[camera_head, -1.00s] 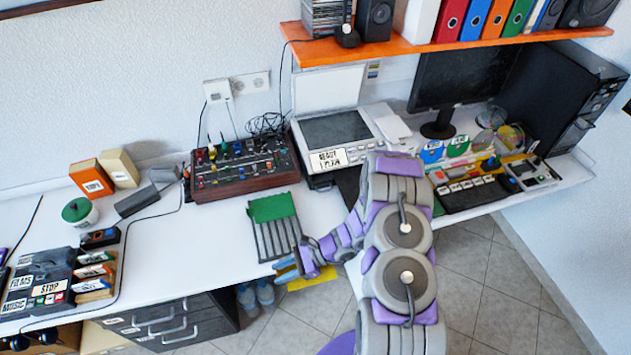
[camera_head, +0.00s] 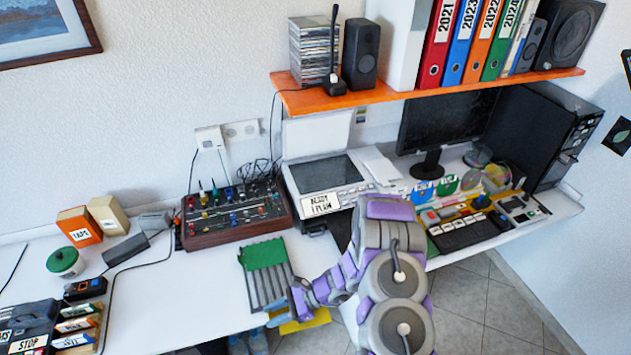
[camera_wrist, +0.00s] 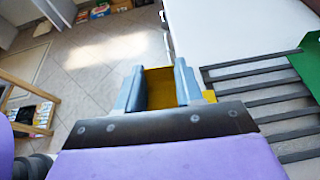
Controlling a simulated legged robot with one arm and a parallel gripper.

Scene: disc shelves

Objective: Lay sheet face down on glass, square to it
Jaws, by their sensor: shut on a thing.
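My gripper (camera_head: 284,309) is shut on a yellow sheet (camera_head: 303,323) at the front edge of the desk. In the wrist view the yellow sheet (camera_wrist: 160,86) shows between the two grey-blue fingers (camera_wrist: 158,88), beyond the desk edge and over the floor. Which face of the sheet is up I cannot tell. The scanner (camera_head: 355,196) stands at the back of the desk with its lid (camera_head: 318,135) raised. Its dark glass (camera_head: 325,175) is bare. My gripper is in front of it and to the left, well apart from it.
A grey rack with a green part (camera_head: 263,254) lies just behind my gripper. A control box with knobs (camera_head: 233,212) stands left of the scanner. An orange shelf (camera_head: 430,88) hangs above. A monitor (camera_head: 446,118) and keyboard (camera_head: 467,232) are at right. The desk's left-middle is fairly clear.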

